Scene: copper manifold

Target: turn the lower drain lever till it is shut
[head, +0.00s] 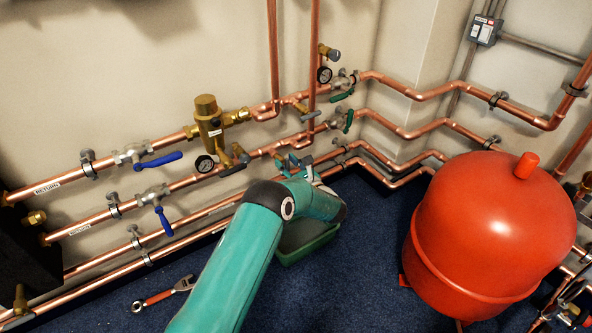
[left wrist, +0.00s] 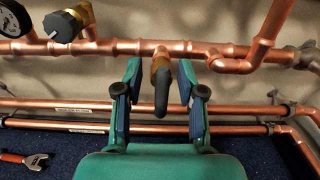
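The lower drain lever (left wrist: 161,92) is a dark grey handle below a brass valve body (left wrist: 160,65) on a copper pipe (left wrist: 120,47). In the left wrist view it points down and toward the camera. My left gripper (left wrist: 158,92) is open, with one finger on each side of the lever and a visible gap on both sides. In the head view my left gripper (head: 293,165) is at the lower heating pipe, and the hand largely hides the lever. My right gripper is in neither view.
A green tray (head: 290,257) lies on the blue carpet under my left arm. A red tank (head: 480,235) stands at right. A red-handled wrench (head: 163,294) lies at lower left. Two low pipes (left wrist: 60,115) run behind the fingers.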

